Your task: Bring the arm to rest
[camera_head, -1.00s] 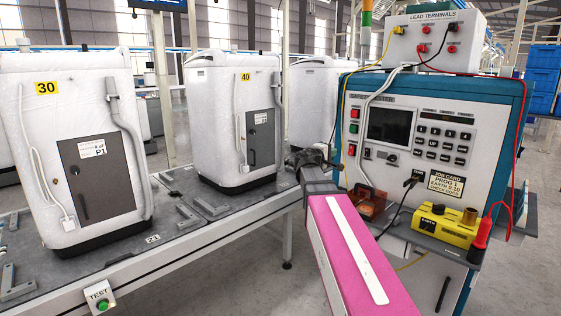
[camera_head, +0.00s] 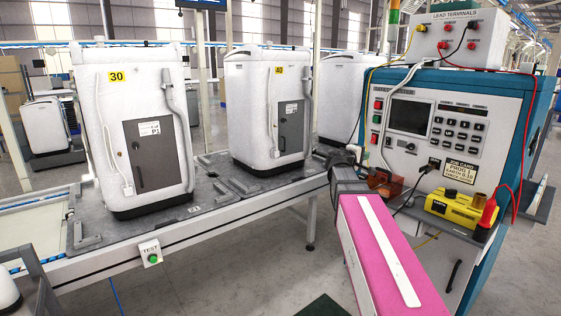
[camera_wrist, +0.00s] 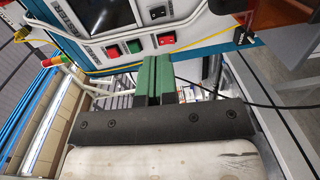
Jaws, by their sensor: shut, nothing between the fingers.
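My arm, with its pink link (camera_head: 385,250), reaches forward from the bottom of the head view toward the front of the safety tester (camera_head: 440,130). My gripper cannot be made out clearly in the head view, where the arm's dark links cover that area. In the wrist view, my gripper (camera_wrist: 153,80) shows two green fingers, closed together with nothing held. They point toward the tester's lower panel edge, near its red switch (camera_wrist: 112,51) and green switch (camera_wrist: 135,47). Whether they touch anything cannot be told.
White units marked 30 (camera_head: 140,120) and 40 (camera_head: 262,110) stand on the conveyor bench (camera_head: 225,205), left of my arm. The bench carries a green TEST button (camera_head: 152,257). A yellow device (camera_head: 455,207) and a red probe (camera_head: 487,215) sit on the tester's shelf. Open floor (camera_head: 240,280) lies in front.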

